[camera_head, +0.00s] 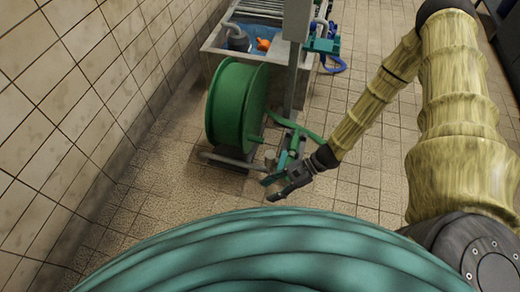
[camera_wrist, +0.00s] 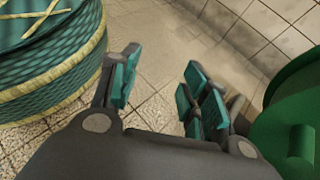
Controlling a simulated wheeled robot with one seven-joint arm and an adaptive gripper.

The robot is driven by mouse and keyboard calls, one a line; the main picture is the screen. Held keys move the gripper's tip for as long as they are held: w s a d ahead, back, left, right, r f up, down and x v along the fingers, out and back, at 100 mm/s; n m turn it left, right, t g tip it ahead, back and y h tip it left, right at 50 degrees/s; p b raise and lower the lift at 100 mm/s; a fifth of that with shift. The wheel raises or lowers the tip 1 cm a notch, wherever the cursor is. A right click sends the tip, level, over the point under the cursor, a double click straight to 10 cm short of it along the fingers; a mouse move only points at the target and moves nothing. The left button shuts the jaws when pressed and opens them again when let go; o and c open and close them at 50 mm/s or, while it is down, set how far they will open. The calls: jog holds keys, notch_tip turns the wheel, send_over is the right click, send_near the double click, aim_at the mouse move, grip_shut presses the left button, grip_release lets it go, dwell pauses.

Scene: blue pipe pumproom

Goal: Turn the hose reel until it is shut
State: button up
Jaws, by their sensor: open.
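The green hose reel (camera_head: 236,105) stands on a grey metal frame near the left tiled wall in the head view. A green handle or arm (camera_head: 296,124) reaches out to the right from the reel's side. My gripper (camera_head: 278,187) is in front and to the right of the reel, low over the floor. In the wrist view my gripper (camera_wrist: 155,98) is open and empty, with teal pads apart. Part of the green reel (camera_wrist: 295,110) shows at the right edge there, beside the right finger and seemingly apart from it.
A grey basin (camera_head: 222,48) with a blue and an orange item stands behind the reel. A grey post (camera_head: 296,60) rises beside it, with teal fittings (camera_head: 322,45) to the right. A tiled wall (camera_head: 75,90) closes the left side. The tiled floor (camera_head: 375,180) is clear on the right.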

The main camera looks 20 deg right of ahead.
jog(key=w+d+f+m+t+y+b, duration=0.25)
jog(key=w+d+m+t+b, duration=0.2)
jog(key=w, duration=0.45)
jog(key=m+t+b, duration=0.2)
jog(key=t+b, duration=0.3)
jog(key=t, duration=0.1)
send_near(260, 141)
jog(key=shift+w+d+f, duration=0.1)
jog(key=shift+d+f, duration=0.3)
jog(key=shift+f, duration=0.3)
jog(key=shift+w+a, duration=0.1)
jog(key=shift+w, duration=0.1)
jog(key=b+x, duration=0.3)
jog(key=x, duration=0.7)
jog(key=shift+w+a+r+b, duration=0.1)
jog(key=shift+w+b, duration=0.05)
jog(key=shift+b, duration=0.25)
grip_shut()
